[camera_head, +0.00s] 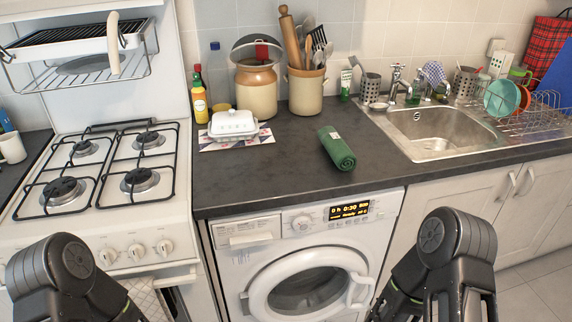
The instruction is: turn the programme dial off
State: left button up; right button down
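The programme dial (301,223) is a round whitish knob on the control panel of the white washing machine (240,268), left of the lit display (349,210). The display shows yellow text that seems to include "0:30" and "Ready". The dial's pointer is too small to read. The round washer door (308,287) is closed below the panel. Black links of my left arm show at the lower left, in front of the cooker, and of my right arm at the lower right, right of the washer. Neither arm covers the dial. I cannot see either gripper's fingertips.
The dark counter (260,185) overhangs the washer. A rolled green towel (337,149) and a white butter dish (233,124) lie on it. The gas cooker (110,190), with its own knobs, stands left; the sink (440,128) is right. The space before the dial looks clear.

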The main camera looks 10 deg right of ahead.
aim_at(303, 223)
jog(key=k+j, duration=0.1)
jog(key=k, duration=0.35)
jog(key=z, duration=1.6)
